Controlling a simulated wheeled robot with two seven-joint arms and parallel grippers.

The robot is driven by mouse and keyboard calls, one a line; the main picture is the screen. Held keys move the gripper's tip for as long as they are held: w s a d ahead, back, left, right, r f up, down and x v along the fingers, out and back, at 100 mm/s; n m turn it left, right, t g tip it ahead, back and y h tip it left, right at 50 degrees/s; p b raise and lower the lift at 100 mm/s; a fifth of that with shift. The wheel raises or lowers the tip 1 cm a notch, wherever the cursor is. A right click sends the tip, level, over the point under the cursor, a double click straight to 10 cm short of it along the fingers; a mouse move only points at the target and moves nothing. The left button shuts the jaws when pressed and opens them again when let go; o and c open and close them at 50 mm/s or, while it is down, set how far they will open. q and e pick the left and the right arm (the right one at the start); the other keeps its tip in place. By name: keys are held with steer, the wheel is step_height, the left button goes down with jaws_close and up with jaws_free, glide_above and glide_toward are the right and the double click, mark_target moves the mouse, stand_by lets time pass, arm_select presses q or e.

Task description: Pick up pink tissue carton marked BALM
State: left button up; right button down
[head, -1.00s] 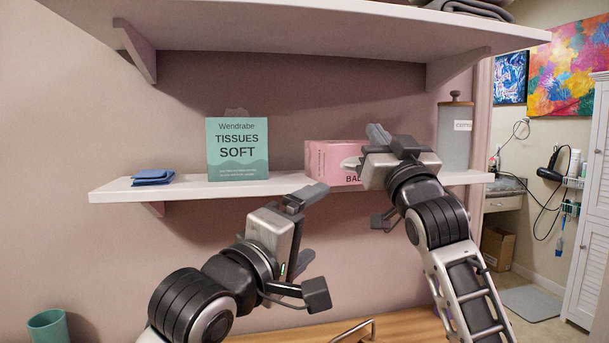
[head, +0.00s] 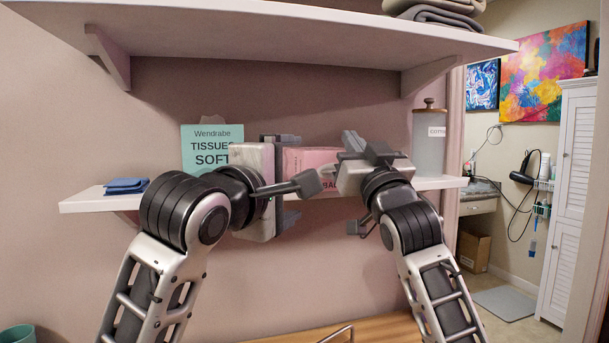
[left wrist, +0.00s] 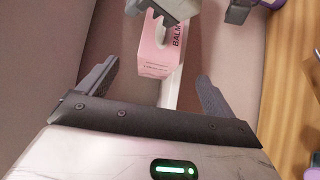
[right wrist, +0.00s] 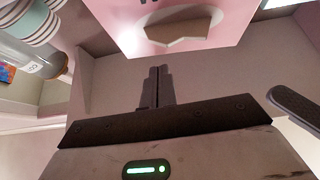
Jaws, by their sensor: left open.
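The pink tissue carton (head: 308,158) marked BALM stands on the lower shelf, partly hidden behind my grippers in the head view. The left wrist view shows it (left wrist: 155,62) ahead, beyond the fingertips, with some lettering readable. In the right wrist view its pink face (right wrist: 232,30) with an oval opening fills the top. My left gripper (head: 285,178) is open and empty, in front of the shelf at the carton's left. My right gripper (head: 364,146) is at the carton's right; its fingers (right wrist: 157,86) are together with nothing between them.
A teal tissue box (head: 205,145) marked SOFT stands left of the carton, partly behind my left arm. A blue folded item (head: 126,186) lies at the shelf's (head: 88,202) left end. A grey lidded canister (head: 429,150) stands at right. An upper shelf (head: 250,28) overhangs.

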mark_target(319, 167)
arm_select(q)
steer(key=x, duration=0.9)
steer(key=shift+w+d, duration=0.25)
steer(key=shift+w, duration=0.1)
steer(key=c, duration=1.1)
arm_select(e)
steer(key=shift+r, duration=0.6)
steer(key=v, duration=1.2)
